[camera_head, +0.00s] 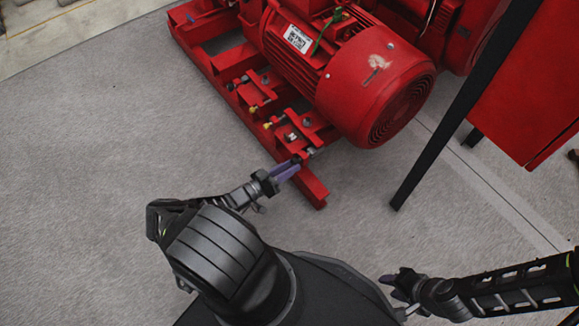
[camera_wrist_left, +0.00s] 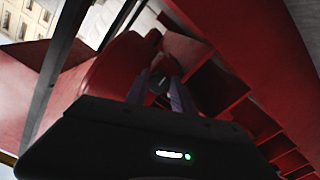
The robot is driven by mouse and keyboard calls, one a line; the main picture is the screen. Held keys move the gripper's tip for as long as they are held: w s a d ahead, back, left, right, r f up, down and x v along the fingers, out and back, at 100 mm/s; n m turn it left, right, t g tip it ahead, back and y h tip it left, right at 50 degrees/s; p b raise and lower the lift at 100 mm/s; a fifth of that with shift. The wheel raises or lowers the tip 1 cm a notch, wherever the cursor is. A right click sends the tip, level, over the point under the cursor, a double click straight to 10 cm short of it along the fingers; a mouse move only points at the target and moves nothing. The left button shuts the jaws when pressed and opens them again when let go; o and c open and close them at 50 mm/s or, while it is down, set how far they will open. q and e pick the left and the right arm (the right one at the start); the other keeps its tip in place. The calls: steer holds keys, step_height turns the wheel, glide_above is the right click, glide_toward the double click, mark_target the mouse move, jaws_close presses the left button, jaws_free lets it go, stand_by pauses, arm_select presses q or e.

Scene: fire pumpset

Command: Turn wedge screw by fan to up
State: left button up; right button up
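The fan end (camera_head: 402,108) of the red motor (camera_head: 345,75) faces right in the head view. A wedge screw (camera_head: 311,152) sits low by that end, on the red base frame. My left gripper (camera_head: 297,163) reaches the frame just short of it, and its purple fingertips cover part of the area. In the left wrist view a dark round end (camera_wrist_left: 159,83), likely the screw, shows between the two fingers of my left gripper (camera_wrist_left: 160,80). I cannot tell whether they touch it, or which way it is turned. My right gripper (camera_head: 391,284) is open and empty, low over the floor.
The red base frame (camera_head: 313,188) juts toward me below the motor. A black post (camera_head: 440,129) and a red panel (camera_head: 530,85) stand on the right. Grey floor (camera_head: 90,165) to the left is clear.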

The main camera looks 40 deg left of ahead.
arm_select(q)
steer(key=o, duration=0.4)
steer(key=p+v, duration=0.1)
steer(key=v, duration=0.6)
steer(key=shift+s+a, duration=0.15)
steer(key=shift+s, duration=0.25)
